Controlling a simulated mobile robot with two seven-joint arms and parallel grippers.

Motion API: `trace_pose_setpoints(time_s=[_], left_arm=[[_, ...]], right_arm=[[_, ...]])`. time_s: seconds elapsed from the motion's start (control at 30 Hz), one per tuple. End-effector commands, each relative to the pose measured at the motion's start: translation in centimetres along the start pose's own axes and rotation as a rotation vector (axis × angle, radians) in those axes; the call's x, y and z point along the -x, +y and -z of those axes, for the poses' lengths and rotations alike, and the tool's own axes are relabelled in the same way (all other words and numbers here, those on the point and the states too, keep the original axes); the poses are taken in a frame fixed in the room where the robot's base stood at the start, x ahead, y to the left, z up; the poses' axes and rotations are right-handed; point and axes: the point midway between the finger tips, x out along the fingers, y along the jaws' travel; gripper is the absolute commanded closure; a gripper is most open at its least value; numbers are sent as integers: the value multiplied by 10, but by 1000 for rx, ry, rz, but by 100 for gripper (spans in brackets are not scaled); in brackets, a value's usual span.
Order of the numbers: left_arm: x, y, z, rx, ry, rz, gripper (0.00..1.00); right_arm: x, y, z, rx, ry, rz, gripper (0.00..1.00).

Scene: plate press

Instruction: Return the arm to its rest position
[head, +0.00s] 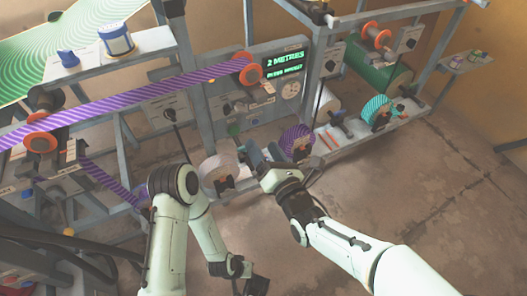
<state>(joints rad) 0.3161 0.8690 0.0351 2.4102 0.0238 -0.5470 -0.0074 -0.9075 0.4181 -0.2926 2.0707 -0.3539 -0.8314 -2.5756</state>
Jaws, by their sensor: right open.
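My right gripper (264,160) reaches in from the right and is open. Its fingers are near the lower front shelf of the machine, between a pale roll (218,170) and a purple striped roll (297,140). I see nothing held between the fingers; whether they touch anything is unclear. My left arm is folded, its elbow high and its forearm hanging down. My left gripper (254,285) is a dark shape low at the bottom edge, and its jaws cannot be made out.
A purple striped web (140,97) runs across orange-flanged rollers on the left. A screen (284,62) reads "2 METRES". A teal striped roll (377,112) sits farther right on the shelf. The concrete floor (430,190) at the right is clear.

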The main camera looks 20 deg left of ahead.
Motion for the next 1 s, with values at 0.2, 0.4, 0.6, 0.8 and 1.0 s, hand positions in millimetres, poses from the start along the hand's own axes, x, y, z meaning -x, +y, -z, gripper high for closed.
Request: trace_pose_setpoints(time_s=[0.2,0.4,0.6,0.8,1.0], left_arm=[[0,0,1,0,2,0,100],[0,0,0,0,1,0,100],[0,0,0,0,1,0,100],[0,0,0,0,1,0,100],[0,0,0,0,0,0,100]], right_arm=[[0,0,0,0,0,0,34],[0,0,0,0,0,0,34],[1,-8,3,-30,7,16,34],[21,-94,44,-415,51,216,34],[87,-214,116,-1101,-30,573,34]])
